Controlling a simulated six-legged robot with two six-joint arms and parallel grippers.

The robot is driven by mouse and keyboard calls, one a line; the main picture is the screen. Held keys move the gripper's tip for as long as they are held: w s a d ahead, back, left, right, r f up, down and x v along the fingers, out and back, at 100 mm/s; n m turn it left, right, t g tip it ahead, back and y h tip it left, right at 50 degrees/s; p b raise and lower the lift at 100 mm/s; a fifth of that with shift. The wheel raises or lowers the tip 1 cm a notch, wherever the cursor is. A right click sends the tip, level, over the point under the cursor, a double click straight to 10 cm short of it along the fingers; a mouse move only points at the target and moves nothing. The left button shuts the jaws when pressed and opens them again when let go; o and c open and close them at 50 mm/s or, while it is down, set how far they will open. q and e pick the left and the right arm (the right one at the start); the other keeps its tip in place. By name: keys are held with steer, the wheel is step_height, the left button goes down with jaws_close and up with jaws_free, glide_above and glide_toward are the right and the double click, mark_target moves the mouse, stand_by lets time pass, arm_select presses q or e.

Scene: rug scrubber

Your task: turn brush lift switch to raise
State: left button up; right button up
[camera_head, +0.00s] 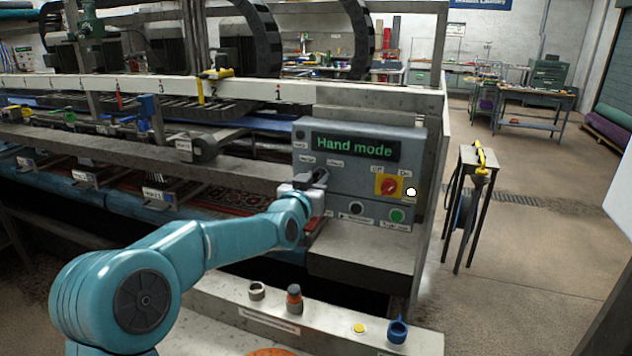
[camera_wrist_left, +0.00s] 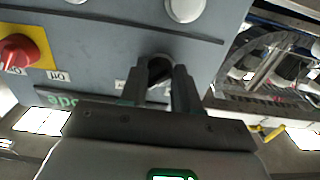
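The grey control panel (camera_head: 345,180) with a green "Hand mode" display (camera_head: 355,147) stands at mid-picture in the head view. A dark rotary switch sits on its left part, mostly hidden by my left gripper (camera_head: 318,178). In the left wrist view the switch (camera_wrist_left: 159,71) shows between the two fingertips of my left gripper (camera_wrist_left: 158,88). The fingers are parted, one on each side of the switch, with its handle slanted between them. Whether they touch it is hard to tell. The switch's label is partly hidden and too small to read. My right gripper is not in view.
A red knob on a yellow plate (camera_head: 389,187) sits right of the switch. Below it are a black button (camera_head: 357,208) and a green button (camera_head: 397,215). A carpet (camera_head: 220,200) lies in the machine left of the panel.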

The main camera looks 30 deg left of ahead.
arm_select(q)
steer(key=shift+f+n+b, duration=0.1)
steer(key=shift+n+b, duration=0.3)
steer(key=shift+b, duration=0.25)
steer(key=n+b, duration=0.5)
steer(key=b, duration=0.1)
steer(key=shift+n, duration=0.4)
steer(key=n+b, duration=0.2)
steer(key=n, duration=0.2)
steer(key=shift+d, duration=0.1)
steer(key=shift+r+n+b, duration=0.2)
steer(key=shift+n+b, duration=0.55)
steer(key=shift+n, duration=1.95)
steer(key=o, duration=1)
